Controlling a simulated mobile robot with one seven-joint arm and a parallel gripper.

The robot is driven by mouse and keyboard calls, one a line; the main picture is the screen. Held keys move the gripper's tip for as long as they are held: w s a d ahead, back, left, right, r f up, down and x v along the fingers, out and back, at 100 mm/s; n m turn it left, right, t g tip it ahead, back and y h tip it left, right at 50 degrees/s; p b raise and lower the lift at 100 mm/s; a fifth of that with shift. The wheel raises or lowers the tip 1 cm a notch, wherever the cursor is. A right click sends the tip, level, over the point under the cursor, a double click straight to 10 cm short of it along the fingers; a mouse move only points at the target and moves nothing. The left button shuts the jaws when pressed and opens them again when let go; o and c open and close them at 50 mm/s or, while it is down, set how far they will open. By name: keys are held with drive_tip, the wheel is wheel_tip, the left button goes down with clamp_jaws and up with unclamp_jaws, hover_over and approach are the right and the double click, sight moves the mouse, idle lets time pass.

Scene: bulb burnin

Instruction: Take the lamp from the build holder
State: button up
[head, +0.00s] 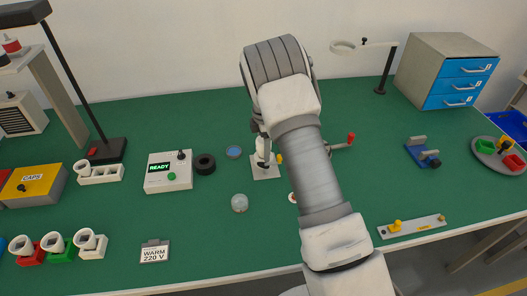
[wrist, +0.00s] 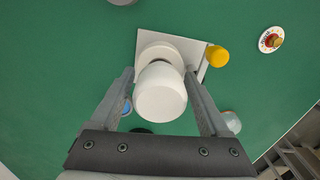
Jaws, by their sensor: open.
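The build holder is a white plate (wrist: 200,42) with a round white seat, seen from above in the wrist view. A white, round-topped lamp (wrist: 160,95) stands on it. My gripper (wrist: 161,74) is open, with one finger on each side of the lamp; I cannot tell whether either finger touches it. In the head view, the holder plate (head: 268,173) and the white lamp (head: 263,153) show at mid-table, partly hidden by my arm. The fingertips are hard to make out there.
A yellow knob (wrist: 217,56) sits beside the holder plate. A clear bulb (head: 240,203) lies in front, left of my arm. A READY box (head: 168,172) and black ring (head: 205,164) stand to the left.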

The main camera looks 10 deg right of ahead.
drive_tip(key=c, duration=1.1)
drive_tip(key=shift+r, duration=0.1)
drive_tip(key=shift+r, duration=0.85)
drive_tip(key=shift+d+r, duration=0.2)
drive_tip(key=shift+r, duration=1.05)
drive_tip(key=s+d+r+p, duration=0.2)
drive_tip(key=s+d+r, duration=0.3)
drive_tip(key=d+r, duration=0.4)
drive_tip(key=shift+s+d+r+p, duration=0.3)
drive_tip(key=shift+d+r, duration=0.1)
drive_tip(key=shift+r, duration=0.7)
